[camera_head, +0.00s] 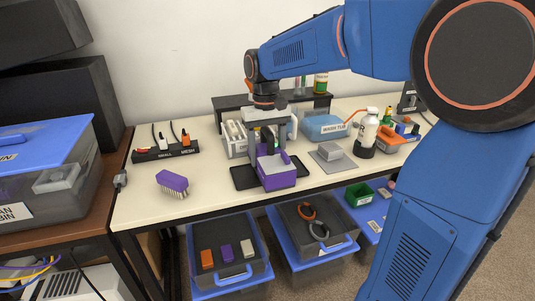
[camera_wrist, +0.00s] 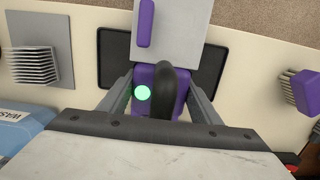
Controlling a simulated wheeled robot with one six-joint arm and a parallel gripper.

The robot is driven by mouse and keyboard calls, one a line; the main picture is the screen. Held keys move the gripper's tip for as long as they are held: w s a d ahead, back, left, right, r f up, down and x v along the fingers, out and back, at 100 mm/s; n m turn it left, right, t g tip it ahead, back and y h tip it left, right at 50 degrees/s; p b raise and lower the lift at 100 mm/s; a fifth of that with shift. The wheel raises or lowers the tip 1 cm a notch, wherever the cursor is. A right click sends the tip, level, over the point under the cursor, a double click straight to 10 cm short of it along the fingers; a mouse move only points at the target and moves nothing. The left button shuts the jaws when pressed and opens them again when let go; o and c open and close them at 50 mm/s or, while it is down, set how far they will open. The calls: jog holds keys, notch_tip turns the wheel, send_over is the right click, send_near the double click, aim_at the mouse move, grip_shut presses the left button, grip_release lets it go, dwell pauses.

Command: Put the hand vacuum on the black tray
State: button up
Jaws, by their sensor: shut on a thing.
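The hand vacuum (camera_head: 275,176) has a purple and light grey body. In the wrist view, its purple body (camera_wrist: 143,75), black handle and green button show between my fingers. My gripper (camera_head: 267,148) is shut on it from above; both fingers also show in the wrist view (camera_wrist: 160,95). The black tray (camera_head: 241,178) lies flat on the table under the vacuum, and its two sides show past the vacuum in the wrist view (camera_wrist: 113,62). The vacuum's grey front part reaches past the tray toward the table's front edge. I cannot tell whether the vacuum touches the tray.
A grey pad with a heatsink-like block (camera_head: 331,152) is to the right, near a white bottle (camera_head: 368,130) and a blue bin (camera_head: 325,127). A black shelf stands behind.

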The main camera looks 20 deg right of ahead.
jog(key=o, duration=1.6)
jog(key=shift+f, duration=0.1)
jog(key=r, duration=0.5)
jog(key=w+r, duration=0.1)
jog(key=r, duration=1.1)
jog(key=shift+w+r, duration=0.2)
jog(key=shift+w, duration=0.1)
jog(key=s+d+f+t, duration=0.3)
jog(key=s+f, duration=0.8)
jog(key=s, duration=0.2)
jog(key=s+d+f+t, duration=0.3)
jog(key=s+d+f, duration=0.1)
jog(key=s+f, duration=0.7)
jog(key=s, duration=0.2)
jog(key=shift+s, duration=0.35)
